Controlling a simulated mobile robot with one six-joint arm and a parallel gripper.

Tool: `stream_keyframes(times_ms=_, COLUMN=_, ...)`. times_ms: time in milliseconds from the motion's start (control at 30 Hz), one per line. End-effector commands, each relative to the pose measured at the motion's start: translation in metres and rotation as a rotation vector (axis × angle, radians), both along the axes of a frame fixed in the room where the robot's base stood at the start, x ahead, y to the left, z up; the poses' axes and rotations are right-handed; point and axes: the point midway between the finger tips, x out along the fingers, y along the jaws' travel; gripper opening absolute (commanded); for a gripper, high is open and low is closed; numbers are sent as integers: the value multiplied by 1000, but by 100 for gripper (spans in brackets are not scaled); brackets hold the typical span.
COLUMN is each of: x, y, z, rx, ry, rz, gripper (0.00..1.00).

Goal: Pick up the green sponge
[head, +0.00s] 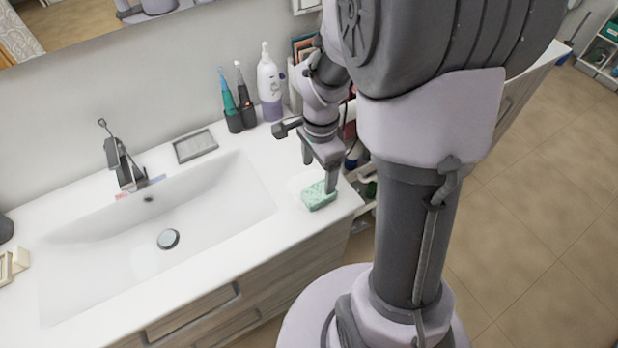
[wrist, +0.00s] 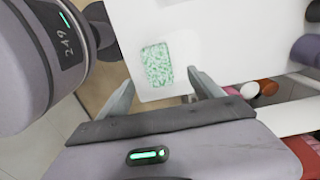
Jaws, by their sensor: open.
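The green sponge (head: 318,196) lies on the white countertop near its right front corner, to the right of the sink basin. In the wrist view the speckled green sponge (wrist: 157,65) lies flat on the white surface, beyond the fingertips and between their lines. My gripper (head: 318,178) is over the sponge in the head view, fingers pointing down, with one finger overlapping the sponge's right side. In the wrist view my gripper (wrist: 162,80) is open, with nothing between its fingers. I cannot tell the exact height of the fingertips above the counter.
The white sink basin (head: 160,225) with a faucet (head: 124,162) takes up the counter's left and middle. A lotion bottle (head: 269,85) and electric toothbrushes (head: 236,105) stand at the back. A grey soap tray (head: 195,146) lies behind the basin. A cart with bottles stands right of the counter.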

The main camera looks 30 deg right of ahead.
Motion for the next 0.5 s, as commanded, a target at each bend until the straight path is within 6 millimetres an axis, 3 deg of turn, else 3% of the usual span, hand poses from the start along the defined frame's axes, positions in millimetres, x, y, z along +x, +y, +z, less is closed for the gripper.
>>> stream_keyframes(times_ms=33, x=-1, y=0, z=-17, rx=1, ry=3, rz=1, gripper=75)
stream_keyframes(times_ms=100, x=-1, y=0, z=-29, rx=1, ry=2, rz=2, gripper=75)
stream_keyframes(times_ms=233, x=-1, y=0, z=-41, rx=0, ry=0, rz=2, gripper=75)
stream_keyframes(times_ms=400, x=-5, y=-4, z=-77, rx=1, ry=2, rz=2, gripper=75)
stream_keyframes(times_ms=500, x=-4, y=-4, z=-88, rx=-1, ry=0, rz=3, gripper=75)
